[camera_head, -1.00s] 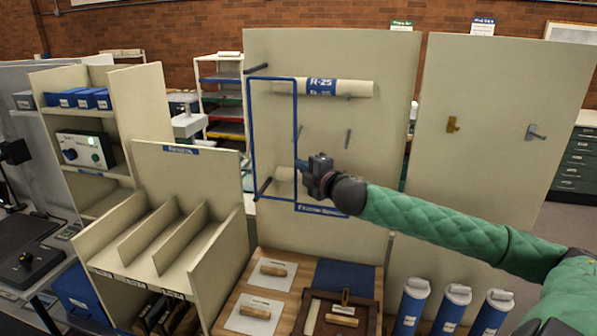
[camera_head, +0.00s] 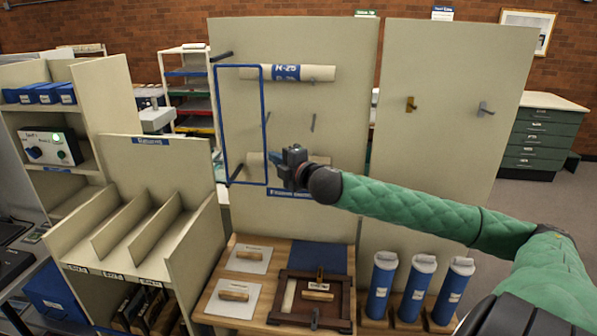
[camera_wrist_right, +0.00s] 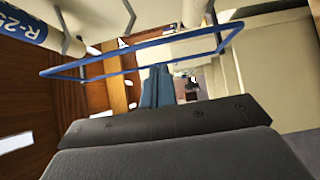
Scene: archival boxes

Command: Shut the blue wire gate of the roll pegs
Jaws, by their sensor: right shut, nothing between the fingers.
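The blue wire gate (camera_head: 241,66) is an upright rectangular frame at the left part of the cream peg board (camera_head: 350,110). It stands across the left end of the upper R-25 roll (camera_head: 310,73); I cannot tell how far it is from shut. A lower roll (camera_head: 320,160) is partly hidden by my right gripper. My right gripper (camera_head: 274,158) is shut and empty, its tips close by the gate's right upright, low down. In the right wrist view the blue fingers (camera_wrist_right: 156,88) point at the gate's wire (camera_wrist_right: 130,70); contact is unclear. My left gripper is not in view.
Dark pegs (camera_head: 222,56) project at the board's left edge. A slotted cream rack (camera_head: 140,225) stands at the left. A second board with hooks (camera_head: 450,60) stands right.

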